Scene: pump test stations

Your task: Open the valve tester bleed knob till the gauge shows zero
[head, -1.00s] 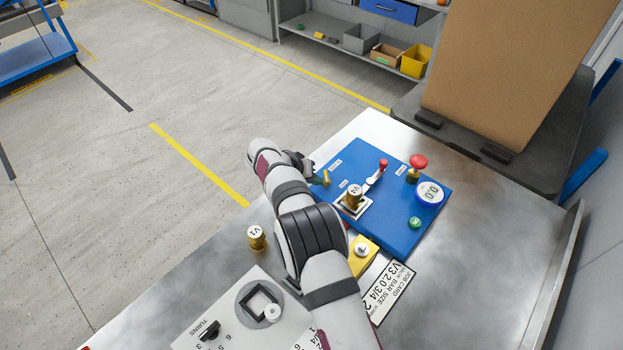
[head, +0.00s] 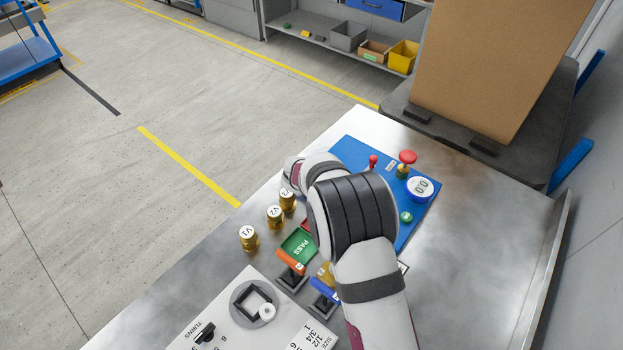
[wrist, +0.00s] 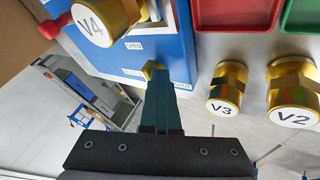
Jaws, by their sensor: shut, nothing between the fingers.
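The valve tester is a blue panel (head: 350,152), partly covered by my arm in the head view. Its round gauge (head: 420,189) appears to read 0.0. In the wrist view, a small brass piece (wrist: 153,67), apparently the bleed knob, shows at the panel's edge, near the OPEN and SHUT labels. My gripper (wrist: 160,78) is shut and empty, its teal fingers right at this piece. They overlap it in the picture; I cannot tell whether they touch. Brass valve V4 (wrist: 98,20) sits on the tester. My gripper is hidden in the head view.
Brass valves V1 (head: 249,237), V2 (head: 275,216) and V3 (head: 287,200) stand left of my arm. A green PASS tray (head: 298,243) and a red tray (wrist: 247,14) are close by. The table's right side is clear.

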